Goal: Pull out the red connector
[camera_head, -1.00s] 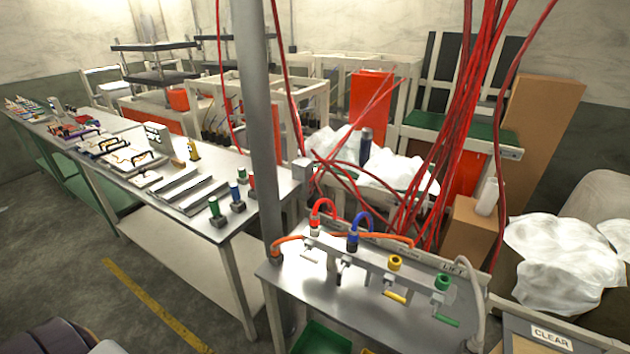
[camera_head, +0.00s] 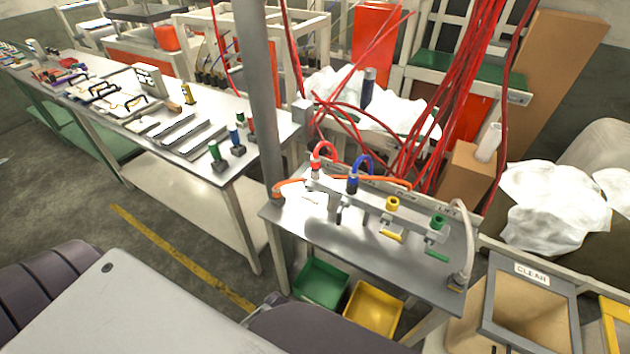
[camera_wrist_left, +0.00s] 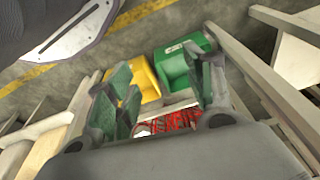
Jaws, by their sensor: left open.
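The red connector (camera_head: 316,164) stands upright at the left end of a grey rail (camera_head: 370,200) on a small metal table (camera_head: 285,205). A red cable loops from its top. A blue connector (camera_head: 352,184) with a blue cable stands to its right, then a yellow socket (camera_head: 393,203) and a green socket (camera_head: 437,222). My left gripper (camera_wrist_left: 158,75) shows only in the left wrist view. Its green-padded fingers are apart with nothing held, above the floor and bins. The connector cannot be made out there. My right gripper is in neither view.
A green bin (camera_head: 320,283) and a yellow bin (camera_head: 372,309) sit below the small table. A grey post (camera_head: 262,110) rises at its left edge. Red cables (camera_head: 470,85) hang behind. A long table (camera_head: 165,115) with several parts stands at left.

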